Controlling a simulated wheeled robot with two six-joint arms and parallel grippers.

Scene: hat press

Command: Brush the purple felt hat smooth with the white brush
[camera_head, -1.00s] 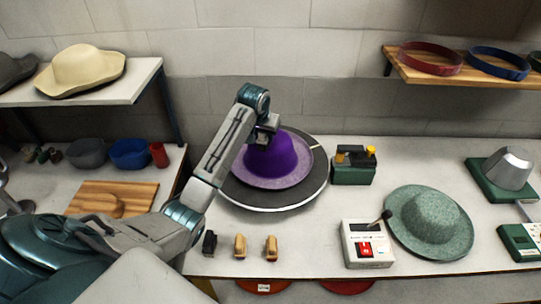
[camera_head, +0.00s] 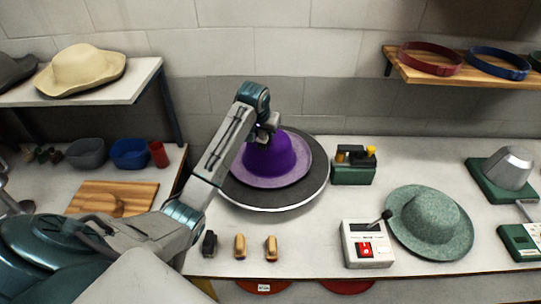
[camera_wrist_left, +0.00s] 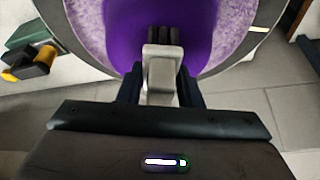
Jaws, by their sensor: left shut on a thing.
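The purple felt hat (camera_head: 285,158) sits crown up on a dark round turntable (camera_head: 275,199) with a pale rim. In the left wrist view the hat's crown (camera_wrist_left: 115,30) looks smooth and deep purple, while its brim (camera_wrist_left: 87,22) is mottled with pale fuzz. My left gripper (camera_head: 266,132) is at the crown's upper side. It is shut on the white brush (camera_wrist_left: 162,65), whose dark bristles (camera_wrist_left: 162,38) point at the crown and appear to touch it. The arm hides the brush in the head view. My right gripper is not in view.
Black (camera_head: 209,244) and tan brushes (camera_head: 240,246) stand at the table's front edge. A green box (camera_head: 353,167) stands right of the turntable. A white device (camera_head: 366,244) and a green hat (camera_head: 430,222) are farther right. A shelf with bands (camera_head: 456,75) hangs at upper right.

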